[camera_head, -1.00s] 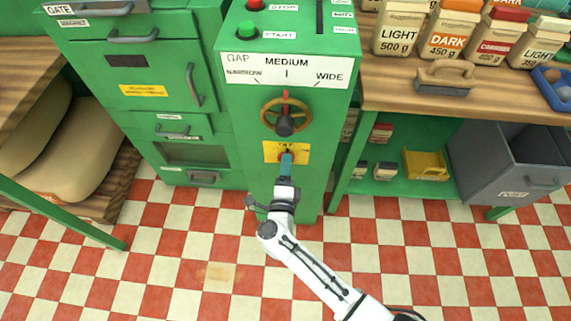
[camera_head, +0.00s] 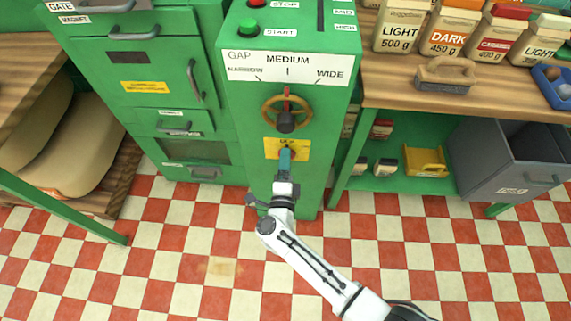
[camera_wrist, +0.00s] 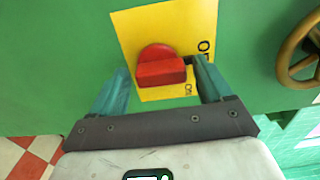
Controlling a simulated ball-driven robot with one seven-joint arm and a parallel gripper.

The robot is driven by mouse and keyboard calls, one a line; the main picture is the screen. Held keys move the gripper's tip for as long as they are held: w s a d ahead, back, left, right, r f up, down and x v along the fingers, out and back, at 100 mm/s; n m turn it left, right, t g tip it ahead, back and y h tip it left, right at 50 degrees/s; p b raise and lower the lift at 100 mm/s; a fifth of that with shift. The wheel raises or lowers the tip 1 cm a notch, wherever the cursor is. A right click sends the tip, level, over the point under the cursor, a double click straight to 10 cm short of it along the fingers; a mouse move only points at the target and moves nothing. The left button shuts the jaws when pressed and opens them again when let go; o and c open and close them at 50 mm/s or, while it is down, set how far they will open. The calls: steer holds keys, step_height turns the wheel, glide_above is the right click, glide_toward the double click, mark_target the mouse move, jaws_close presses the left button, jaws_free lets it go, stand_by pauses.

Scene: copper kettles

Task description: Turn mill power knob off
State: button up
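The red power knob (camera_wrist: 160,68) sits on a yellow plate (camera_wrist: 188,22) on the green mill front. Its raised bar lies roughly crosswise in the wrist view. Dark lettering shows at the plate's right side, partly cut off by my finger. My gripper (camera_wrist: 161,74) is open, with one teal finger on each side of the knob and small visible gaps at both ends of the bar. In the head view my gripper (camera_head: 285,157) is in front of the yellow plate (camera_head: 271,147) and hides most of the knob.
A brass handwheel (camera_head: 287,112) is just above the plate, under the gap scale (camera_head: 288,68). Red stop (camera_head: 257,3) and green start (camera_head: 248,29) buttons are higher up. A wooden bench (camera_head: 405,85) with labelled bags stands right. The checkered floor is clear.

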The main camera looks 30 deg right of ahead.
steer(key=shift+o, duration=0.2)
steer(key=v, duration=1)
steer(key=shift+s+a+p, duration=0.2)
steer(key=shift+s+p, duration=0.15)
steer(key=w+a+r+n+y+p, duration=0.3)
steer(key=a+r+n+y+p, duration=0.3)
steer(key=r+n+y, duration=0.8)
steer(key=s+d+n+g+h+p, duration=0.1)
steer(key=s+d+n+g+h, duration=0.1)
steer(key=s+d+n+g, duration=0.2)
steer(key=s+d+n+g+h+p, duration=0.2)
steer(key=s+d+n+g, duration=0.3)
steer(key=s+d+g, duration=0.5)
steer(key=s+d+r+h, duration=0.1)
steer(key=s+d, duration=0.4)
steer(key=s, duration=0.5)
steer(key=shift+s+d+g, duration=0.3)
steer(key=shift+s+d, duration=0.05)
